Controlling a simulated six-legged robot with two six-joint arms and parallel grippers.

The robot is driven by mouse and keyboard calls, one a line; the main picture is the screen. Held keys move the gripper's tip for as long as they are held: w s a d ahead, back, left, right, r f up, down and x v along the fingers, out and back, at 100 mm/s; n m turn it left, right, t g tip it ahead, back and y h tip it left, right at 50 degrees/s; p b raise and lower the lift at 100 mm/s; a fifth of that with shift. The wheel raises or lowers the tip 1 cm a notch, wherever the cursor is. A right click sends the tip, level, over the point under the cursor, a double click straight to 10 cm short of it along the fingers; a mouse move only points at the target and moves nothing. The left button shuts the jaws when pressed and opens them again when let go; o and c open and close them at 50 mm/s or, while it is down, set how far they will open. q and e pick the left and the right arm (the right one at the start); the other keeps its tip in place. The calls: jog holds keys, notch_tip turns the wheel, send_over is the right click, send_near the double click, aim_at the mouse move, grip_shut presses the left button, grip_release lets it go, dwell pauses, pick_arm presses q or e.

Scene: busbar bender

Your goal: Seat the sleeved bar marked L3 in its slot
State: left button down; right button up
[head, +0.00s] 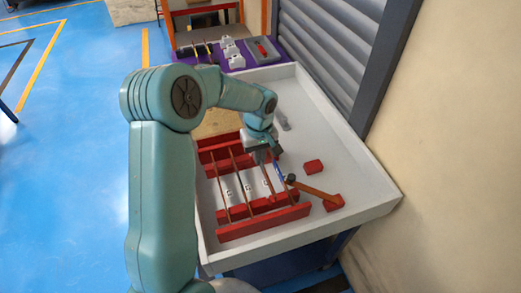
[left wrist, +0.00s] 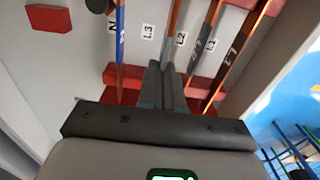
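The bar with a grey sleeve (left wrist: 172,35), which I take for L3, runs between the L3 and L2 labels in the left wrist view. My left gripper (left wrist: 166,82) is shut on it over the red slotted rack (head: 265,220). In the head view the gripper (head: 263,150) is above the rack's right part and the bar (head: 269,177) runs down from it. The fingers hide the bar's near part, so I cannot tell if it sits fully in a slot. The L3 label (left wrist: 148,31) is left of the bar. My right gripper is not in view.
Left of it lies the blue-sleeved bar (left wrist: 119,50); right are a dark-sleeved bar (left wrist: 201,45) and the brown L1 bar (left wrist: 236,50). Another red block (head: 313,166) lies on the white tray (head: 345,175).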

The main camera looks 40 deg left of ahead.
pick_arm(q)
notch_tip(320, 180, down, 6)
jog(key=b, duration=0.5)
jog(key=shift+r, duration=0.15)
dwell(0.5)
jog(key=shift+b, duration=0.7)
dwell(1.0)
jog(key=shift+f+b, duration=1.45)
jog(key=shift+f, duration=0.05)
jog(key=c, duration=1.2)
grip_release()
jog(key=shift+r, duration=0.1)
notch_tip(320, 180, up, 16)
jog(key=shift+r+p, duration=0.15)
jog(key=shift+p, duration=0.25)
